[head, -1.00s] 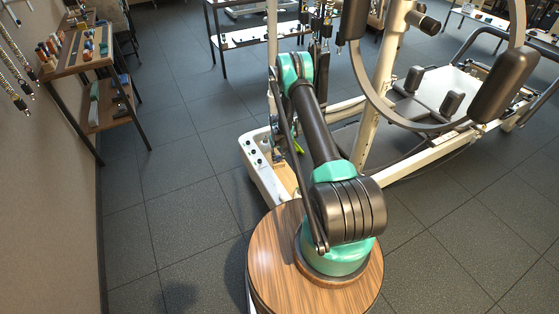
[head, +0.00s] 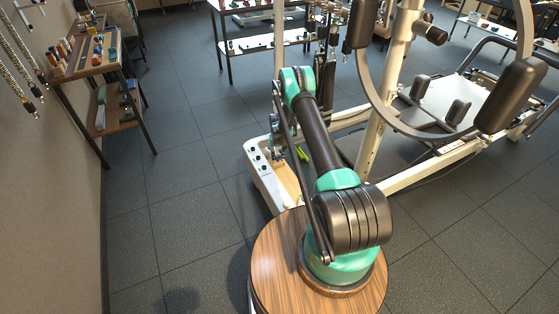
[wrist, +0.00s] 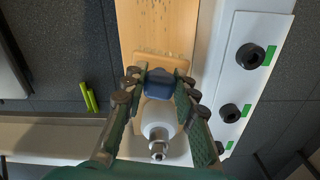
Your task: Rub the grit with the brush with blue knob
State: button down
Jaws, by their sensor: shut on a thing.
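The brush is a pale wooden block (wrist: 178,62) with a dark blue knob (wrist: 158,84) in the wrist view. My gripper (wrist: 158,82) is shut on the blue knob, one finger on each side. The block rests on or just over a light wooden board; the gap cannot be told. The grit (wrist: 160,22) shows as small dark specks on the board (wrist: 135,35), beyond the block. The board also shows in the head view (head: 287,180), beside my arm. The gripper is mostly hidden by my arm in the head view.
A white panel (wrist: 217,75) with black knobs and green marks runs along the board's right side. A white rounded part (wrist: 159,118) with a metal tip lies between my fingers. Yellow-green sticks (wrist: 88,97) lie left. A shelf rack (head: 105,80) stands at the far left.

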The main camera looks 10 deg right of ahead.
jog(key=shift+w+d, duration=0.15)
jog(key=shift+d, duration=0.15)
jog(key=shift+s+d+r, duration=0.1)
jog(key=shift+s+d, duration=0.4)
jog(key=shift+s, duration=1)
jog(key=shift+s+d+r, duration=0.15)
jog(key=shift+s+d, duration=0.4)
jog(key=shift+s, duration=0.9)
jog(key=shift+s+d+r, duration=0.1)
jog(key=shift+s+d, duration=0.4)
jog(key=shift+s, duration=1)
jog(key=shift+w+a+r, duration=0.1)
jog(key=shift+w+a, duration=0.55)
jog(key=shift+w, duration=1.35)
jog(key=shift+w+a+r, duration=0.1)
jog(key=shift+w+a, duration=0.5)
jog(key=shift+w, duration=1.35)
jog(key=shift+w+a+r, duration=0.1)
jog(key=shift+w+a, duration=0.55)
jog(key=shift+w, duration=1.35)
notch_tip(320, 180, up, 6)
jog(key=shift+r, duration=1.5)
